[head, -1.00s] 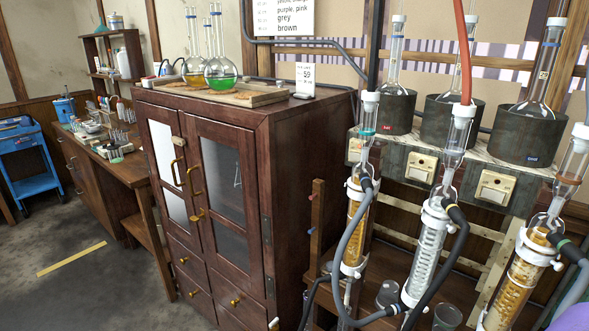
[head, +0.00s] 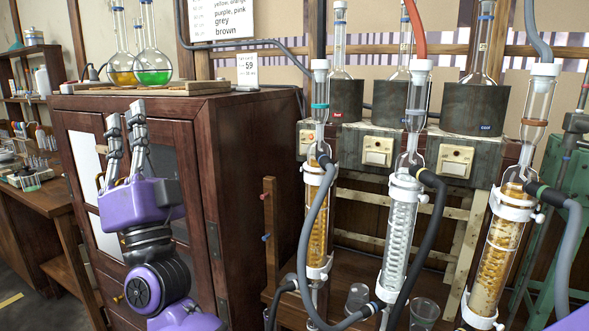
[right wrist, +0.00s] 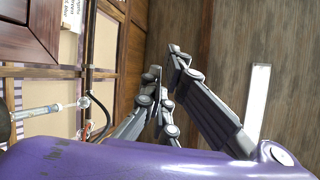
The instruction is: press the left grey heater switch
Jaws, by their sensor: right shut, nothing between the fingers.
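Three heater switch panels sit on the grey shelf front below the dark heating mantles. The left switch panel (head: 305,141) shows a small orange-red spot and is partly hidden by a glass column. The middle switch (head: 377,151) and right switch (head: 456,161) are beige with pale rockers. My right gripper (head: 127,112) is purple with grey fingers, shut and empty, pointing up in front of the cabinet. It is well left of the switches and touches none. The right wrist view shows its fingers (right wrist: 166,66) with nothing between them. My left gripper is not in view.
Glass columns (head: 400,230) with hoses stand in front of the switches. The dark wooden cabinet (head: 240,200) stands left of the rig, with flasks (head: 153,66) on top. A wooden post with pegs (head: 269,235) stands between cabinet and columns.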

